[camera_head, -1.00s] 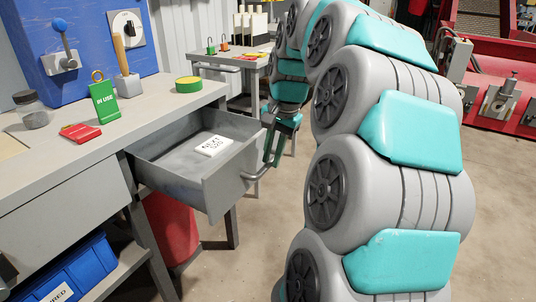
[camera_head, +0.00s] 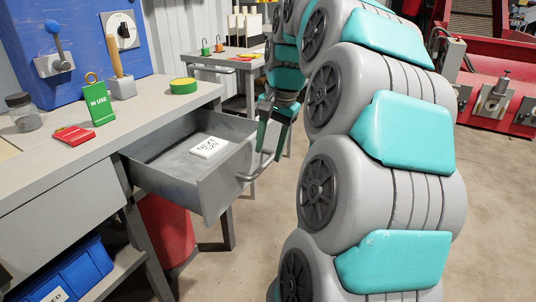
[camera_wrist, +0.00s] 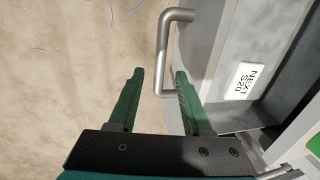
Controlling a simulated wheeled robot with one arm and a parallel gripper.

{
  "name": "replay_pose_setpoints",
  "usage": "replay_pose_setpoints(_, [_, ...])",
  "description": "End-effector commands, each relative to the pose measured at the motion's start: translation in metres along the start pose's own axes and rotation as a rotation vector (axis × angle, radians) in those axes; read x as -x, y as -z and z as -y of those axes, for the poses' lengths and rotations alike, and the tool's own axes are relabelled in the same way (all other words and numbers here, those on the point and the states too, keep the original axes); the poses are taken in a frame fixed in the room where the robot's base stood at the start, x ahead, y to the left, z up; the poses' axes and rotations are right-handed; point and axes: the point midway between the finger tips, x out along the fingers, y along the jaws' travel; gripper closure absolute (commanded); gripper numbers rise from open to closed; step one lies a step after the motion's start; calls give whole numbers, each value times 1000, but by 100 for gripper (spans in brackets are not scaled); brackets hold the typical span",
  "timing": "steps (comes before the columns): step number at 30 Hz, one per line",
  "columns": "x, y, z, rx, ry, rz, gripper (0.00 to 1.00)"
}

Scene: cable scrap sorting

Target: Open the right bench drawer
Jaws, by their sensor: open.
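The right bench drawer (camera_head: 207,185) stands pulled well out from the grey workbench (camera_head: 60,165). A white block marked "NEXT" (camera_head: 209,147) lies inside, and it also shows in the wrist view (camera_wrist: 241,81). The drawer's bar handle (camera_head: 257,168) sticks out from its front; it is a bent metal bar in the wrist view (camera_wrist: 164,52). My gripper (camera_head: 272,148) is at the handle, with its green fingers apart. In the wrist view the fingers (camera_wrist: 158,76) are open, with the handle's lower end between and just beyond their tips. Whether they touch it is unclear.
On the bench top are a green "IN USE" tag (camera_head: 100,104), a red tag (camera_head: 73,136), a tape roll (camera_head: 184,86) and a jar (camera_head: 24,112). A red bin (camera_head: 167,230) stands beneath the drawer. A blue crate (camera_head: 70,272) sits on the lower shelf. Open floor lies right.

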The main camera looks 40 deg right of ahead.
Motion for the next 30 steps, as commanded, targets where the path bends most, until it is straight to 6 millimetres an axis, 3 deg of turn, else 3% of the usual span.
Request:
replay_pose_setpoints(6, [32,2,1,0,4,-5,51])
replay_pose_setpoints(12, [48,0,0,0,1,-1,51])
replay_pose_setpoints(30, [51,0,0,0,0,-1,51])
